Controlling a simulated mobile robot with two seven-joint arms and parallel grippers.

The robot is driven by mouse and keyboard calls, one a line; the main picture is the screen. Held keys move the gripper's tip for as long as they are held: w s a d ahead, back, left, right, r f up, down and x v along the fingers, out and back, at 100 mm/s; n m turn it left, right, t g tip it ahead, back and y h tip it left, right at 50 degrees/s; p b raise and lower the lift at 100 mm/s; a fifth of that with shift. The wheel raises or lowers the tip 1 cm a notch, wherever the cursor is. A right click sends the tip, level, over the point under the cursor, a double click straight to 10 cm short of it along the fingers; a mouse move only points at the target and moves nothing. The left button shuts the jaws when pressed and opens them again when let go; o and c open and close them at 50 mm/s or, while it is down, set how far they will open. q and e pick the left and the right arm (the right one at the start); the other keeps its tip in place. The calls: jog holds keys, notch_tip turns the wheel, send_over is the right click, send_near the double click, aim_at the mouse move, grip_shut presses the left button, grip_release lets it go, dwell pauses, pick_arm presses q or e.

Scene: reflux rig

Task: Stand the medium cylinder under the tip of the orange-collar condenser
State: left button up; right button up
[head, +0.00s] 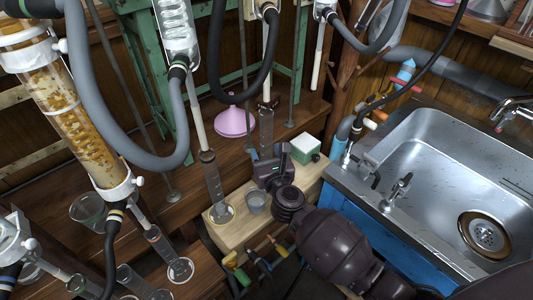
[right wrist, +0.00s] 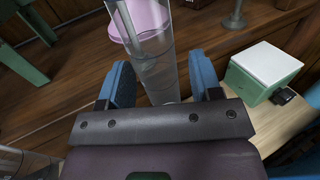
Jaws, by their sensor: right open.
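My right gripper (head: 268,168) is open, low over the light wooden board. In the right wrist view its two blue fingers (right wrist: 164,88) stand on either side of a clear graduated cylinder (right wrist: 153,60), not closed on it. In the head view this cylinder (head: 266,138) is upright below a pale condenser tip (head: 267,90), its lower part hidden by the gripper. I cannot tell its size class. Another clear cylinder (head: 213,188) stands on the board below the green-collared condenser (head: 177,35). No collar is clearly orange. My left gripper is not in view.
A green-and-white box (head: 305,148) and a small grey cup (head: 256,202) are near the gripper. A pink funnel (head: 236,122) is behind. More cylinders (head: 168,256) stand at lower left. Grey hoses (head: 100,120) hang across the left. A steel sink (head: 430,150) fills the right.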

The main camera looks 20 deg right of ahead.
jog(key=s+f+n+y, duration=0.1)
jog(key=s+n+y, duration=0.2)
jog(key=s+n, duration=1.4)
jog(key=s+d+f+n+g, duration=0.2)
jog(key=s+f+n, duration=0.1)
jog(key=s+n, duration=0.4)
jog(key=s+d+f+n+g, duration=0.2)
jog(key=s+f+n+g, duration=0.1)
jog(key=s+n, duration=0.4)
jog(key=s+d+f+n+g+h, duration=0.1)
jog(key=s+d+f+n+g, duration=0.1)
jog(key=s+n, duration=0.5)
jog(key=shift+s+d+f+n+g+p, duration=0.3)
jog(key=shift+d+f+g+p, duration=0.1)
jog(key=shift+d+g, duration=0.2)
